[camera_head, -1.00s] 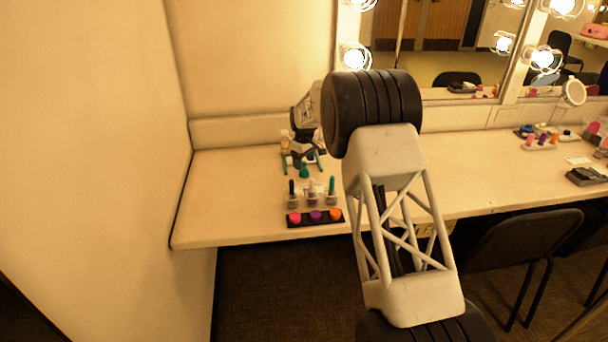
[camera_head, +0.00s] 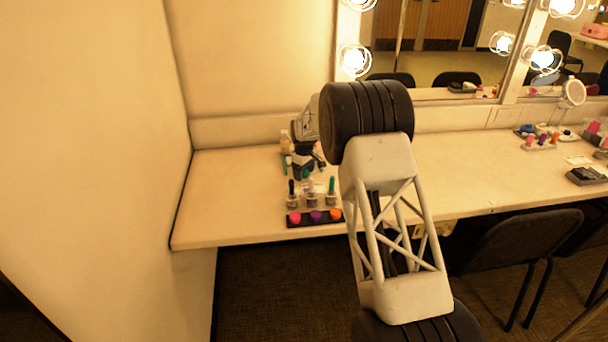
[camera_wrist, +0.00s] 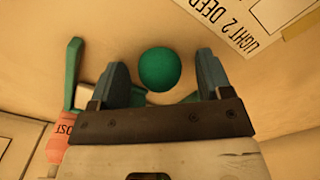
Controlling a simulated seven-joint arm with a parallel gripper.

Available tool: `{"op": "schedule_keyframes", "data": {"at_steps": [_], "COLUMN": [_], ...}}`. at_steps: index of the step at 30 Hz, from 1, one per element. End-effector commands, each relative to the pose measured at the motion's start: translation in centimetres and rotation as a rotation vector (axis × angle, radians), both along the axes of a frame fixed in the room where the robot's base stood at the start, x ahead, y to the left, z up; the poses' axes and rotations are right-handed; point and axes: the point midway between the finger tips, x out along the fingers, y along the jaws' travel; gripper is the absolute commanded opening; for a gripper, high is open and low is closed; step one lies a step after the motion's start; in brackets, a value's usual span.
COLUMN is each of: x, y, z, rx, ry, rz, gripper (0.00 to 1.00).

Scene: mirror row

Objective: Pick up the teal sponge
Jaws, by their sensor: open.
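The teal sponge (camera_wrist: 160,70) shows as a rounded teal shape in the wrist view, between the two fingers of my gripper (camera_wrist: 161,62). There is a gap on each side of it, and I see no finger touching it. My gripper is open and empty. In the head view my gripper (camera_head: 304,166) is low over the left part of the counter, behind the dark tray. There it mostly hides the sponge; only a small teal patch (camera_head: 306,174) shows.
A dark tray (camera_head: 316,219) with colored pots and several bottles stands near the counter's front edge. A green-topped item (camera_wrist: 73,75) stands left of my gripper in the wrist view. A printed card (camera_wrist: 270,25) lies upper right. The counter's left end (camera_head: 215,205) is clear.

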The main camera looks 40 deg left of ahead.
Motion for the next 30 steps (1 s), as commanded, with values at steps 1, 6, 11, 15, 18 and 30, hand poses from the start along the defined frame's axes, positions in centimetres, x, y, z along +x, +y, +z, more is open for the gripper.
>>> {"op": "schedule_keyframes", "data": {"at_steps": [1, 6, 11, 15, 18, 30], "x": [0.00, -0.01, -0.01, -0.01, -0.01, 0.00], "y": [0.00, 0.00, 0.00, 0.00, 0.00, 0.00], "z": [-0.01, -0.01, -0.01, 0.00, -0.01, 0.13], "rx": [0.000, 0.000, 0.000, 0.000, 0.000, 0.000], "ry": [0.000, 0.000, 0.000, 0.000, 0.000, 0.000], "rz": [0.000, 0.000, 0.000, 0.000, 0.000, 0.000], "gripper": [0.72, 0.72, 0.63, 0.41, 0.26, 0.19]}}
